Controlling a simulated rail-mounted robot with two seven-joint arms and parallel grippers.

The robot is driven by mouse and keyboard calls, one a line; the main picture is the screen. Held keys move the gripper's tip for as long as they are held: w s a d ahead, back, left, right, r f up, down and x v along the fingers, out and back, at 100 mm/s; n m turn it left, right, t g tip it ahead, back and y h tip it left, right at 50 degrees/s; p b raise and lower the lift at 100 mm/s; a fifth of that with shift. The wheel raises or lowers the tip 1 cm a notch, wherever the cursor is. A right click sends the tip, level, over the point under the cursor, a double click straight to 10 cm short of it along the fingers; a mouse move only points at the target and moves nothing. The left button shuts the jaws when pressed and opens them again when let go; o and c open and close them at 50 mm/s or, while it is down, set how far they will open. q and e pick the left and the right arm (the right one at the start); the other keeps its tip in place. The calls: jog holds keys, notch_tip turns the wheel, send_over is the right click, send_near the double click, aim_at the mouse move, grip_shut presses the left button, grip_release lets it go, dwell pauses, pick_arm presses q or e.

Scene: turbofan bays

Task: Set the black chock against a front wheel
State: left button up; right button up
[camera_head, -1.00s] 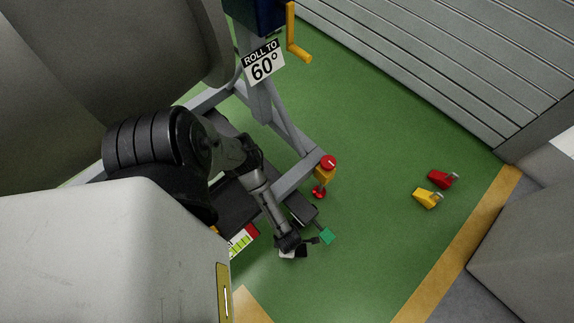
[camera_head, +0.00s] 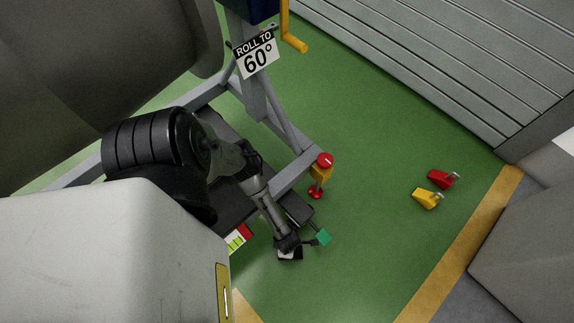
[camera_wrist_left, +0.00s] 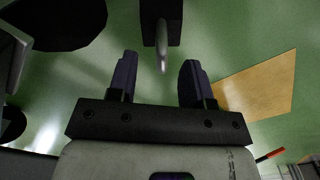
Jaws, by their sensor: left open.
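My left gripper (camera_head: 288,248) is low over the green floor, beside the stand's front end. In the left wrist view my left gripper (camera_wrist_left: 159,64) is open, with nothing between its fingers. Just beyond the fingertips is a dark block (camera_wrist_left: 171,22) with a pale metal handle pointing toward the gap; it looks like the black chock. A dark rounded shape (camera_wrist_left: 60,22) at the wrist view's upper left may be a wheel or a shadow. No front wheel shows clearly. My right gripper is not in view.
The grey stand (camera_head: 290,176) carries a "ROLL TO 60°" sign (camera_head: 255,55).

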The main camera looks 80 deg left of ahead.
pick_arm(q)
notch_tip(320, 180, down, 7)
jog(key=b, duration=0.4)
jog(key=shift+s+d+f, duration=0.1)
jog(key=shift+f, duration=0.1)
jog(key=shift+c, duration=0.5)
grip_shut()
